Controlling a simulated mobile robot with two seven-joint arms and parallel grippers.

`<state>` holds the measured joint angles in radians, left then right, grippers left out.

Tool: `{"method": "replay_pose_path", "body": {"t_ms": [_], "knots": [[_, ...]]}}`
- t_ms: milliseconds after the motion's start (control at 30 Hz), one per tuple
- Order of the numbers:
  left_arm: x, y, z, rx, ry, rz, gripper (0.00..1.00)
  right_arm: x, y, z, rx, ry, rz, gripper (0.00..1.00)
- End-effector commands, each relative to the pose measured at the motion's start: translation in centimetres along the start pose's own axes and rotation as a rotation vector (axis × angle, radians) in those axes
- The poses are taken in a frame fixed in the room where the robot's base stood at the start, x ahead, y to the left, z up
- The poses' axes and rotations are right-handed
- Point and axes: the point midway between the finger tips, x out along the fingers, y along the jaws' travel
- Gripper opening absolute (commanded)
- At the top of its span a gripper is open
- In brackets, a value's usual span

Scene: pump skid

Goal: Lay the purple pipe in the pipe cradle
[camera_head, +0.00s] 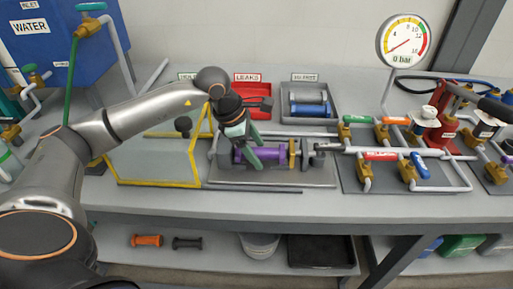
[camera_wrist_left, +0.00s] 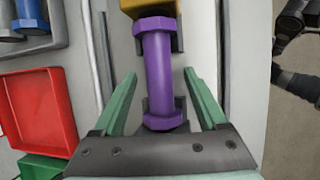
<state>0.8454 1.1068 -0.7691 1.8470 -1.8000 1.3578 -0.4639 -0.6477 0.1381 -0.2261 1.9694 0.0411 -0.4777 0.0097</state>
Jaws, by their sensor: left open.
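The purple pipe (camera_head: 270,156) lies level over the grey plate on the bench, left of a brass-coloured fitting (camera_head: 292,152). In the left wrist view the pipe (camera_wrist_left: 158,70) has a six-sided flange at each end. Dark cradle blocks (camera_wrist_left: 178,42) show beside and under its ends, and the pipe appears to rest in them. My left gripper (camera_head: 254,160) is open, with one green finger on each side of the pipe. In the left wrist view the fingers (camera_wrist_left: 160,76) stand apart from the pipe, with gaps on both sides. My right gripper is not in view.
A red tray (camera_head: 254,88) and a grey tray (camera_head: 309,117) with blue and grey parts stand behind. A yellow frame (camera_head: 158,183) is at left. Valve piping (camera_head: 410,170) and a gauge (camera_head: 403,40) stand at right. The bench front is clear.

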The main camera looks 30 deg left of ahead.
Motion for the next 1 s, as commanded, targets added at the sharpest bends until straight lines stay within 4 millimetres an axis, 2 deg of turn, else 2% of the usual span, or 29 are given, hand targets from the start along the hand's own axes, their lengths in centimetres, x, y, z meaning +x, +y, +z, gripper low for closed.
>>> {"method": "replay_pose_path", "body": {"t_ms": [67, 167, 400, 600, 800, 1000], "knots": [[-0.3, 0.1, 0.0, 0.000, -0.001, 0.002, 0.75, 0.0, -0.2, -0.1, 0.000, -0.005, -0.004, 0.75], [-2.0, 0.2, 0.1, 0.000, -0.003, 0.006, 0.75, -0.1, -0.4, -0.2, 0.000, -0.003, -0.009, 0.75], [-7.4, 0.2, 0.1, 0.000, -0.004, 0.008, 0.75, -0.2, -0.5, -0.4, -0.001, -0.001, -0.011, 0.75], [-11.0, 0.1, 0.1, 0.000, -0.004, 0.006, 0.75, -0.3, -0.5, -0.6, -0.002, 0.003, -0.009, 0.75], [-12.5, 0.1, 0.1, 0.001, -0.003, 0.004, 0.75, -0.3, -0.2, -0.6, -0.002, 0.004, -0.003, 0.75], [-12.7, 0.0, 0.1, 0.001, -0.003, 0.003, 0.75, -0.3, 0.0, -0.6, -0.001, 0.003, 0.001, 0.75]]}}
